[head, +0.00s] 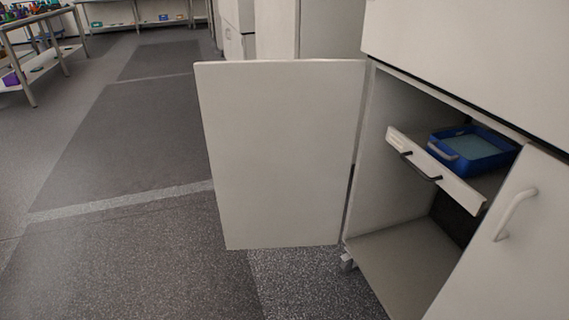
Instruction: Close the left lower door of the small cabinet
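The left lower door (280,155) of the small cabinet is a plain white panel standing wide open. It is hinged at its right edge and swings out to the left of the cabinet opening. The cabinet (470,50) is white and fills the right side of the view. Its right lower door (510,245), with a pale bar handle (516,213), looks shut. Neither gripper shows in the head view. The handle of the open door is not visible.
The cabinet bottom (400,255) looks empty. Grey floor (110,235) left of the door is clear. A metal table (35,60) with items stands far left.

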